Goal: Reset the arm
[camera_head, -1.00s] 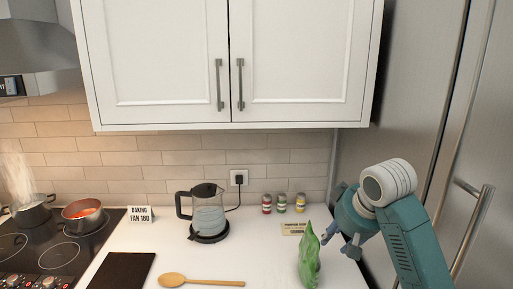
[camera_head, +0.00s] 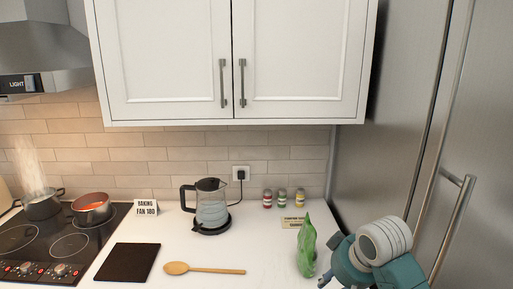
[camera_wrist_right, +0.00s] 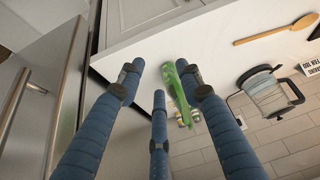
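My right arm comes in at the lower right of the head view, and its gripper (camera_head: 325,281) is at the counter's right end, beside the green bag (camera_head: 306,252). In the right wrist view my right gripper (camera_wrist_right: 162,85) has its blue fingers spread apart, with nothing held between them. The green bag (camera_wrist_right: 178,92) shows beyond the fingertips, partly behind one finger; whether any finger touches it I cannot tell. My left gripper is not in view.
The white counter (camera_head: 180,240) holds a kettle (camera_head: 211,208), wooden spoon (camera_head: 205,269), dark board (camera_head: 127,262) and small jars (camera_head: 282,198). Pots, one steaming (camera_head: 42,205), sit on the hob (camera_head: 45,240) at left. The fridge (camera_head: 415,110) stands at right, cabinets (camera_head: 235,60) above.

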